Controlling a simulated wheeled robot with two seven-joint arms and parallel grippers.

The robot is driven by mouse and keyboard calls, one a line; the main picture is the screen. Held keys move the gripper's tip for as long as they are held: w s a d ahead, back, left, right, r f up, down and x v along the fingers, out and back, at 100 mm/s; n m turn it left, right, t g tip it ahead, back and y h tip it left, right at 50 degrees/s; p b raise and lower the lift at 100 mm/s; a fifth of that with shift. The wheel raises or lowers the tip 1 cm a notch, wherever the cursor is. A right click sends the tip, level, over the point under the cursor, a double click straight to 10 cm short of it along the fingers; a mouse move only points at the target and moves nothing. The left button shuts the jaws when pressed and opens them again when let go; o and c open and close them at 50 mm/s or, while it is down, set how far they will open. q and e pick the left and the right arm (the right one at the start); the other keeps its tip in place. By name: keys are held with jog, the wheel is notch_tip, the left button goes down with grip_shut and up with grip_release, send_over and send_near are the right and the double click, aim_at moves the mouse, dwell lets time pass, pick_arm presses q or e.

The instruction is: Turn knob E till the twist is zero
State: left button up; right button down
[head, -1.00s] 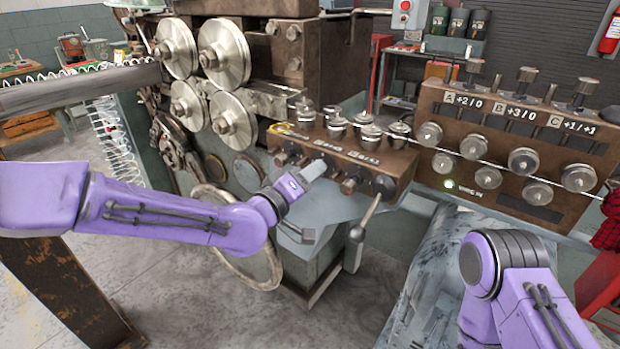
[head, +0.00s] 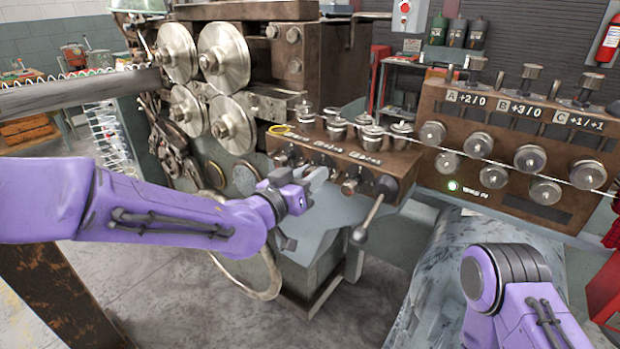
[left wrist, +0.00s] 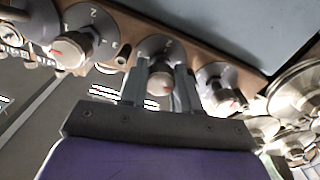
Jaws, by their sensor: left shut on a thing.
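The brown control box (head: 400,166) in the head view carries a row of small knobs on dark dials along its front. Its labels are too small and blurred to read, so I cannot tell which letter marks which knob or what the twist reads. My left gripper (head: 318,174) is at this front face. In the left wrist view, the fingers of my left gripper (left wrist: 161,88) are shut on a round metal knob (left wrist: 160,83) with a red mark, in the middle of three clearly seen. Its dial is partly hidden behind the fingers. My right gripper is out of view.
Neighbouring knobs sit close on the left (left wrist: 70,52) and right (left wrist: 222,100) in the left wrist view. A lever with a ball end (head: 358,234) juts from the box's right side. The straightener panel (head: 430,108), labelled A, B and C, stands to the right, with wire passing its rollers.

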pick_arm(q)
jog(key=shift+f, duration=0.2)
dwell(0.4)
jog(key=o, duration=0.8)
jog(key=shift+r, duration=0.1)
jog(key=shift+c, duration=0.2)
jog(key=b+v, duration=0.1)
jog(key=v, duration=0.9)
jog(key=shift+s+a, duration=0.2)
jog(key=shift+s, duration=0.05)
